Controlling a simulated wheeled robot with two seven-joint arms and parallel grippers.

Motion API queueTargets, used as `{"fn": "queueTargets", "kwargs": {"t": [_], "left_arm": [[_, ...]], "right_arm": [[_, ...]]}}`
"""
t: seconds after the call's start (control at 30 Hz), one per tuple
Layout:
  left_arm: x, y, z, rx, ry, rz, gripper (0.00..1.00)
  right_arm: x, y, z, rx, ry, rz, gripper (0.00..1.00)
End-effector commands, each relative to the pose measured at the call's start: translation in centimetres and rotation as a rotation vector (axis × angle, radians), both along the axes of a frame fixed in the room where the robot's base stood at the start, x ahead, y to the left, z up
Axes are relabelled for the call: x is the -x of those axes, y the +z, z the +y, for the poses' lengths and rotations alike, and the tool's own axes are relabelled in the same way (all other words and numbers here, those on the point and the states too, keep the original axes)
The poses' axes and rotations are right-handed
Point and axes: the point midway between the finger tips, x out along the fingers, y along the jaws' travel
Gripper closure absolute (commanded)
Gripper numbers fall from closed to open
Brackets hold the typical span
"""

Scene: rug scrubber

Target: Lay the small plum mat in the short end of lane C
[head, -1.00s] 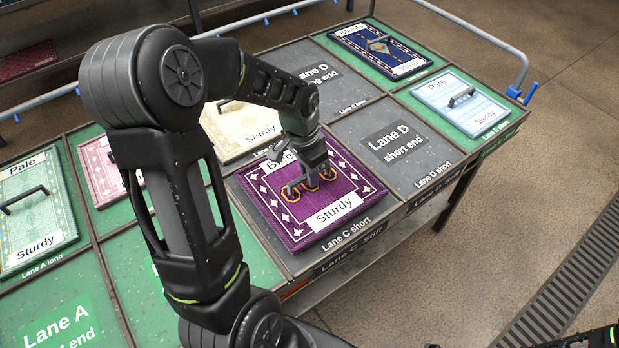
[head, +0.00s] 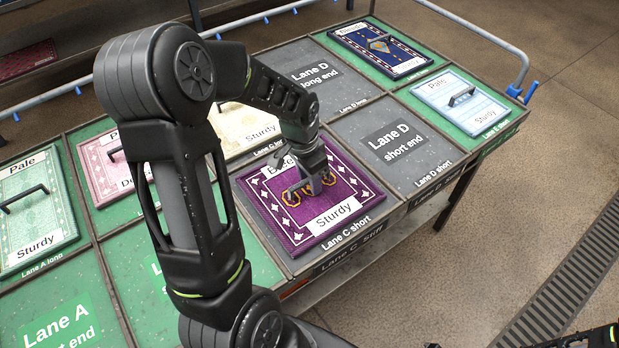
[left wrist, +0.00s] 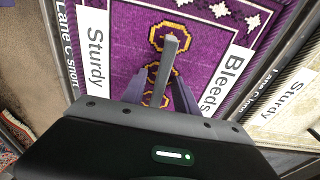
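The plum mat (head: 352,212) has a white diamond border, gold rings and white labels, "Sturdy" at the near edge and one reading "Bleeds" in the left wrist view (left wrist: 205,25). It lies in the short end of lane C (head: 303,262), looking flat and roughly square to the cell. My left gripper (head: 314,186) is down at the mat's middle. The arm and fingers hide part of the far label.
Lane D's short end (head: 395,145) to the right is bare. A cream mat (head: 243,128) lies in lane C's long end. A pale blue mat (head: 462,102) and a navy mat (head: 378,48) lie in lane E. Blue-grey rails (head: 480,42) edge the table.

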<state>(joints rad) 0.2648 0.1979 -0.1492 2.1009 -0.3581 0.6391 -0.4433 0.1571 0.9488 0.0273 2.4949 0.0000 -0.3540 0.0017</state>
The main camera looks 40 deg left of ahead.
Motion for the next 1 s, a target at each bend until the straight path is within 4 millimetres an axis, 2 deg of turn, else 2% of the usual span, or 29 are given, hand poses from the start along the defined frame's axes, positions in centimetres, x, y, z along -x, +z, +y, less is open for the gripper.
{"fn": "queueTargets", "kwargs": {"t": [0.27,0.37,0.7,0.83,1.0], "left_arm": [[0.0,1.3,0.1,-0.001,0.000,-0.004,0.64],[0.1,2.7,0.1,-0.001,0.000,-0.006,0.64],[1.0,9.6,0.3,-0.001,0.001,-0.006,0.64],[1.2,11.4,0.4,-0.001,0.000,-0.003,0.64],[1.4,12.2,0.4,0.000,0.000,0.000,0.64]], "right_arm": [[0.0,0.2,0.0,0.001,0.000,0.000,0.64],[0.0,0.1,0.0,0.000,0.000,0.000,0.64],[0.0,-0.2,0.0,0.000,0.000,-0.001,0.64],[0.0,-0.2,0.0,-0.001,0.001,-0.001,0.64],[0.0,-0.2,0.0,-0.001,0.001,-0.001,0.64]]}}
